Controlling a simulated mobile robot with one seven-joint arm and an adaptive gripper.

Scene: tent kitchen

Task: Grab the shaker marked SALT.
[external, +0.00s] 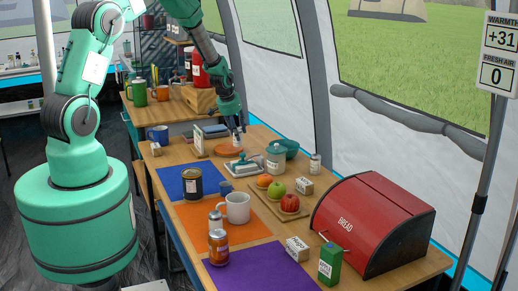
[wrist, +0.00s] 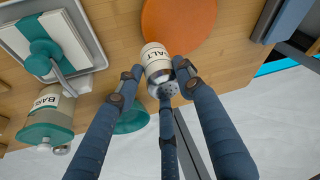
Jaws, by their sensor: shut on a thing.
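The salt shaker (wrist: 155,57) is a small white-labelled shaker with "ALT" readable on it and a metal holed top. In the wrist view it lies between my fingertips beside an orange disc (wrist: 178,20). My gripper (wrist: 158,76) is shut on it, with fingers on both sides and one finger near the holed top. In the external view my gripper (external: 238,132) reaches down at the far part of the table, and the shaker (external: 237,142) shows small beneath it. I cannot tell whether the shaker touches the surface.
A butter dish (external: 243,167), a labelled jar (external: 276,160) and a teal bowl (external: 288,147) stand close by. Another shaker (external: 315,163) stands to the right. Fruit, a mug (external: 237,207), cans and a red bread box (external: 372,222) fill the nearer table. The tent wall is close behind.

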